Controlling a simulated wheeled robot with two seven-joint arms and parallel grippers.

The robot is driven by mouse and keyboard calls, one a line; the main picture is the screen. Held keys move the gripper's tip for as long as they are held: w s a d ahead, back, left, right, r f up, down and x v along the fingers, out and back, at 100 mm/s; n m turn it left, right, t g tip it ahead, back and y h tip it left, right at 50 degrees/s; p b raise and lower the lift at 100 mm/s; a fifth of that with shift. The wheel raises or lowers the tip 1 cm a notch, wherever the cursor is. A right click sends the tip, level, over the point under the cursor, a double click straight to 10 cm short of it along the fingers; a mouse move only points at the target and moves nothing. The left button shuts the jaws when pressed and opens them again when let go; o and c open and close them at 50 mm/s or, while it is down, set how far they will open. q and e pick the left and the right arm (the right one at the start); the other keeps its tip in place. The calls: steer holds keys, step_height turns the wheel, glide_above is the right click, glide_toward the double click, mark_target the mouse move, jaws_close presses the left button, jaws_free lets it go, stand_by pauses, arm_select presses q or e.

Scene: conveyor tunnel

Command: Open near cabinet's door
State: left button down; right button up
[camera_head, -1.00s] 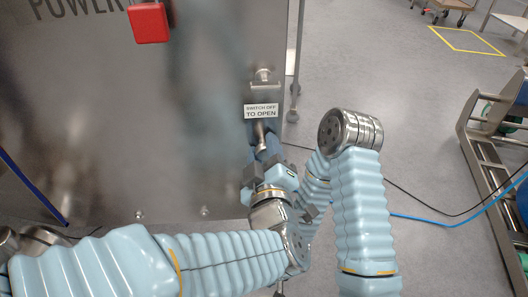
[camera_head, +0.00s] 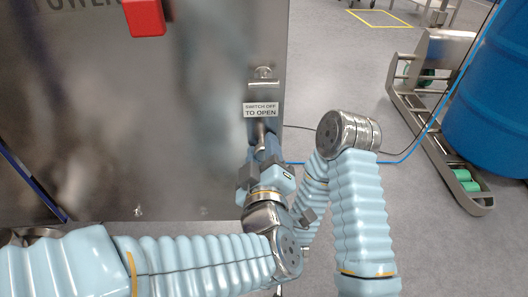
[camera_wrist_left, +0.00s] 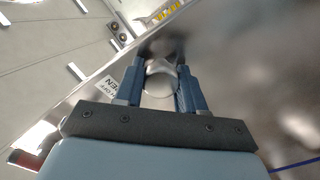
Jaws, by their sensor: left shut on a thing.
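The near cabinet's door (camera_head: 110,110) is a large grey metal panel filling the left of the head view; it also shows in the left wrist view (camera_wrist_left: 240,75). A metal handle (camera_head: 261,131) sits below the "SWITCH OFF TO OPEN" label (camera_head: 261,110) by the door's right edge. My left gripper (camera_head: 263,146) is shut on this handle; in the left wrist view its two blue fingers stand on either side of the round metal handle (camera_wrist_left: 160,84). My right arm comes up at the lower right; its gripper fingers cannot be made out clearly.
A red switch (camera_head: 145,17) is on the cabinet's upper front. To the right, a metal roller frame (camera_head: 432,130) and a blue barrel (camera_head: 492,110) stand on the grey floor. A blue cable and a black cable cross the floor.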

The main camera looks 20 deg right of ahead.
arm_select(q)
steer(key=shift+w+a+r, duration=0.2)
steer(key=shift+r, duration=0.1)
steer(key=c, duration=0.7)
jaws_free()
steer(key=shift+c, duration=0.2)
steer(key=shift+o, duration=0.4)
steer(key=shift+s+f, duration=0.1)
steer(key=shift+f, duration=0.05)
steer(key=shift+s, duration=0.1)
steer(key=p+v, duration=0.1)
steer(key=v, duration=1.2)
steer(key=shift+s, duration=0.25)
steer(key=shift+s+a, duration=0.1)
